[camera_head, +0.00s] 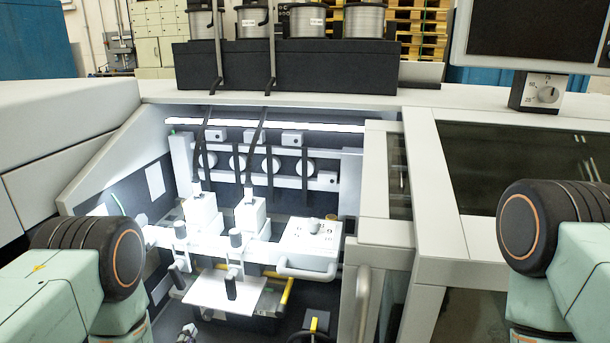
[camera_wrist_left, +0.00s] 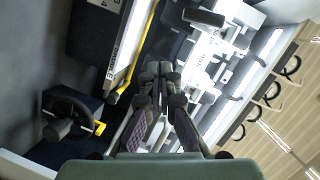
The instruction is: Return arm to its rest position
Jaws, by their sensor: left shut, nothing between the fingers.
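My left arm (camera_head: 60,285) comes in from the lower left of the head view, its dark round joint at the left edge of the machine bay. My left gripper (camera_head: 187,332) shows only as a small dark part at the bottom edge of that view. In the left wrist view the left gripper (camera_wrist_left: 160,70) is shut, its fingertips together and nothing between them. My right arm (camera_head: 565,265) stands at the right edge of the head view; its gripper is out of view.
The stitching unit (camera_head: 310,240) with its white handled box and heads fills the lit bay. A white plate (camera_head: 225,291) and yellow bar (camera_head: 287,296) sit low before it. A black handwheel (camera_wrist_left: 75,112) shows in the wrist view. Wire spools (camera_head: 366,21) stand above.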

